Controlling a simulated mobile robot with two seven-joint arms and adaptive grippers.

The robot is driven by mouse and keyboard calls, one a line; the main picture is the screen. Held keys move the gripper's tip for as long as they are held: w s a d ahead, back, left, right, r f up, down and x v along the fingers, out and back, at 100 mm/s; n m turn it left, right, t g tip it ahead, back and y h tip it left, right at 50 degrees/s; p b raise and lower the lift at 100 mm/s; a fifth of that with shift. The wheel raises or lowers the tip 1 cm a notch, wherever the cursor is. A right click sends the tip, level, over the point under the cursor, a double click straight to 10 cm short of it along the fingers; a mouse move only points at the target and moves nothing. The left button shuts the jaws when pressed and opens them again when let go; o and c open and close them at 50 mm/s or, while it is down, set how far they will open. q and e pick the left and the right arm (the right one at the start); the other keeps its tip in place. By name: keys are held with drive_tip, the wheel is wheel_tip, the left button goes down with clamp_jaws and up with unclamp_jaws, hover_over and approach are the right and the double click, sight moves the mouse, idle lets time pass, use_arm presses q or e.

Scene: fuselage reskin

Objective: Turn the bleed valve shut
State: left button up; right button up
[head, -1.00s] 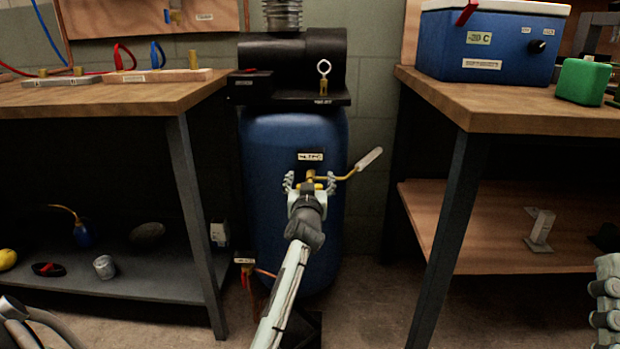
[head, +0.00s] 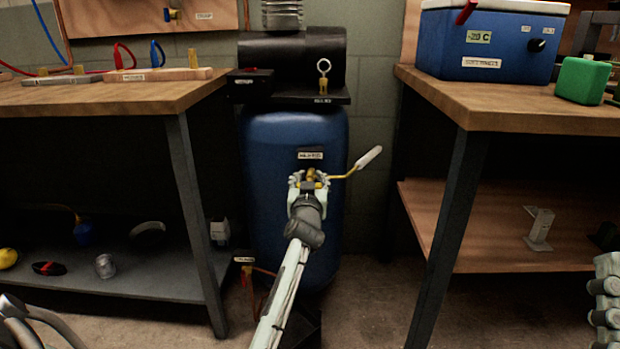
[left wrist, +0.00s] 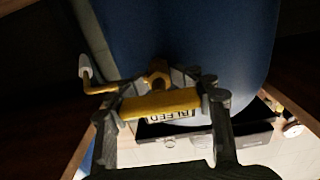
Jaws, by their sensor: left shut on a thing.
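The bleed valve is a yellow brass fitting on the front of the blue tank (head: 270,210). In the left wrist view its yellow bar (left wrist: 160,104) lies crosswise between my fingers, over a label reading BLEED (left wrist: 182,115). A bent brass rod with a pale grip (head: 368,157) reaches up and right from the valve; it also shows in the left wrist view (left wrist: 86,66). My left gripper (head: 308,180) is shut on the yellow bar and hides much of the valve. Pale knuckled links at the right edge seem part of my right gripper (head: 606,300); its fingertips are cut off.
Wooden workbenches stand left (head: 90,98) and right (head: 530,112) of the tank. A blue cooler (head: 490,45) and a green box (head: 583,80) sit on the right bench. A ring pull (head: 323,66) rises above the tank.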

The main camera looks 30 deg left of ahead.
use_arm(q)
drive_tip(key=shift+r+m, duration=0.1)
drive_tip(key=shift+m, duration=0.2)
use_arm(e)
drive_tip(key=shift+w, duration=0.1)
use_arm(q)
drive_tip(key=shift+m, duration=0.3)
drive_tip(key=shift+m+p, duration=0.6)
drive_tip(key=shift+m, duration=0.5)
drive_tip(key=m+p, duration=0.1)
drive_tip(key=m, duration=0.3)
drive_tip(key=shift+w+d+m, duration=0.1)
drive_tip(key=shift+m, duration=0.2)
drive_tip(key=m+p, duration=0.1)
drive_tip(key=m, duration=0.3)
drive_tip(key=shift+m, duration=0.3)
drive_tip(key=m+p, duration=0.1)
drive_tip(key=m, duration=0.3)
drive_tip(key=shift+p, duration=0.35)
drive_tip(key=shift+m, duration=0.8)
use_arm(e)
drive_tip(key=w+d+f+g+h, duration=0.1)
drive_tip(key=d+f+g+h, duration=0.1)
drive_tip(key=f+g, duration=0.3)
drive_tip(key=w+d+f+g+h, duration=0.2)
drive_tip(key=f+g, duration=0.3)
drive_tip(key=f, duration=0.8)
drive_tip(key=shift+w+g+h, duration=0.15)
drive_tip(key=shift+g+h, duration=0.15)
drive_tip(key=shift+h, duration=0.3)
